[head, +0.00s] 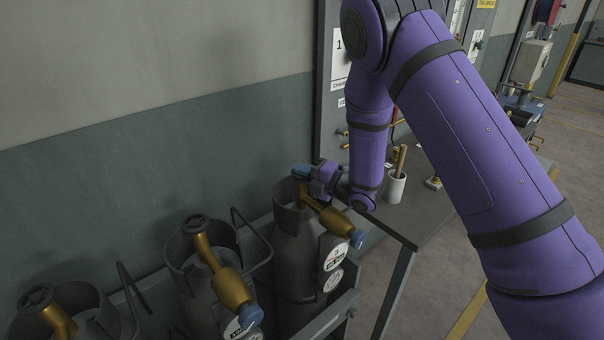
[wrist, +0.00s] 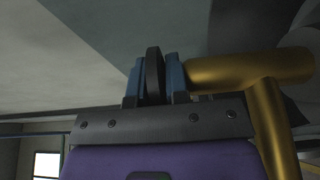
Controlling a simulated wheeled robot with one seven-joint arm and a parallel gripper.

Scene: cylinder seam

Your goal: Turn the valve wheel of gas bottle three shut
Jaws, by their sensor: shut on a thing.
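Several grey gas bottles with brass valves stand in a row in the head view. The brass valve body (wrist: 245,70) is just right of the fingers. In the head view the fingers mostly hide this wheel.
The middle bottle (head: 193,270) and left bottle (head: 85,310) have bare dark wheels on their valves. A rack rail (head: 255,235) runs between bottles. A white cup (head: 396,188) with a brown handle stands on the bench at right. The wall is close behind.

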